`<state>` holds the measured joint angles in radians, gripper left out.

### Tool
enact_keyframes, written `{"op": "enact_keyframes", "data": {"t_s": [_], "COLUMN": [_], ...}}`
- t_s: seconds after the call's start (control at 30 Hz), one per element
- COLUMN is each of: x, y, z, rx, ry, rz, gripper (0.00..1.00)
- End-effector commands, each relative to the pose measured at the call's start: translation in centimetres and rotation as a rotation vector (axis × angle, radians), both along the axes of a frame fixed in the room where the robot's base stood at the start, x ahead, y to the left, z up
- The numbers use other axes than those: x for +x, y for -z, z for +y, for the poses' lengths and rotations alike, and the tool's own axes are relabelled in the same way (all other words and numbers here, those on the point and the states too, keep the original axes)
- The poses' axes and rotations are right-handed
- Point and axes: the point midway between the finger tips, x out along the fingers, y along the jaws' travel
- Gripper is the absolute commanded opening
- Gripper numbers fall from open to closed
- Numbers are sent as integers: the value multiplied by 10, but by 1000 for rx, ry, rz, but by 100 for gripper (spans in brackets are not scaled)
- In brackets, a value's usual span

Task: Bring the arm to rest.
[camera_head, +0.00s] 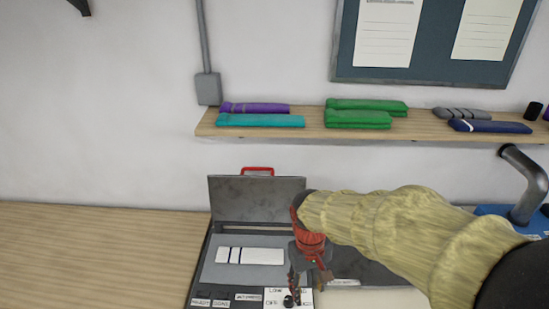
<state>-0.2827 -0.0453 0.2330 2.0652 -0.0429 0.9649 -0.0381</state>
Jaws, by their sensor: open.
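My gripper (309,272), red and dark grey, is open at the end of my arm, which wears a yellow-green sleeve. It points down over the front right of a grey machine (204,262) with a raised lid (258,196) and a red handle (257,170). One fingertip overlaps the labelled dial panel (273,301) at the picture's bottom edge; I cannot tell whether it touches. A white folded knit with dark stripes (255,256) lies flat inside the machine, left of my gripper. Nothing shows held in the jaws.
A wooden shelf (300,131) behind carries folded knits: purple (255,107), teal (260,121), green (358,119), grey and navy (490,126). A dark bent pipe (525,185) rises at right beside a blue surface. The wooden table (95,255) at left is clear.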

Motion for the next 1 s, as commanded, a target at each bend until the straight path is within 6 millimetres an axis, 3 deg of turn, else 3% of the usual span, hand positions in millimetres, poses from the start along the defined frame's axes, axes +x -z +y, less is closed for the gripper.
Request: {"op": "enact_keyframes", "data": {"t_s": [0.2, 0.57, 0.8, 1.0], "x": [-44, -109, -120, -121], "y": [-30, -58, -82, -82], "z": [-35, -81, -98, -102], "rx": [57, 119, 131, 129], "ry": [117, 260, 313, 329], "rz": [-152, -409, -547, -561], "gripper": [44, 44, 44, 44]}}
